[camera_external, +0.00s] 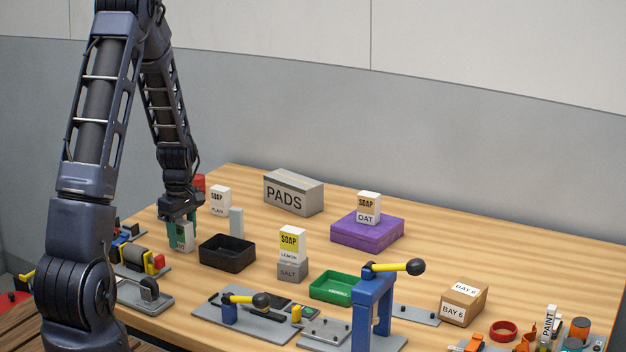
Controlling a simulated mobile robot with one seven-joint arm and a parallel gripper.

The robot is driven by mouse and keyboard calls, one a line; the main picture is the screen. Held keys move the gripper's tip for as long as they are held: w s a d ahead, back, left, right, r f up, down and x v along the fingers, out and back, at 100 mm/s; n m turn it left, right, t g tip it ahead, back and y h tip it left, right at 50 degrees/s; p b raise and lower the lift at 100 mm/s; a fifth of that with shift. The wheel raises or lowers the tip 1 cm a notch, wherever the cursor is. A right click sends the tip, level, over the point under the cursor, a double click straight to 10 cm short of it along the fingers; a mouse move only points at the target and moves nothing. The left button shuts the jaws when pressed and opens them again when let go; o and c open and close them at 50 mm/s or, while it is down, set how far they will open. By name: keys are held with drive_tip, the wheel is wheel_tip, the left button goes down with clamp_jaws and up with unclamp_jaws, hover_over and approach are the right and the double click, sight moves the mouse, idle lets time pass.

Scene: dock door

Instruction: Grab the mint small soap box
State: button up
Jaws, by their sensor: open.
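My gripper (181,226) points down at the left of the table, with its teal fingers open. A small pale soap box (185,238) stands upright between or just in front of the fingers. The gripper partly hides it, its label is too small to read, and I cannot tell whether the fingers touch it. Other soap boxes are the plain one (220,199) behind my gripper, the lemon one (292,243) on a grey salt block (291,271), and the oat one (368,207) on a purple box (366,234).
A black tray (227,255) and a narrow grey block (236,222) stand close to the right of my gripper. A red object (199,183) is behind it. A PADS box (293,193), a green tray (338,287) and a blue clamp stand (371,310) are farther right.

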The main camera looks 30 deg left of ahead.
drive_tip(key=c, duration=1.1)
drive_tip(key=shift+r, duration=0.15)
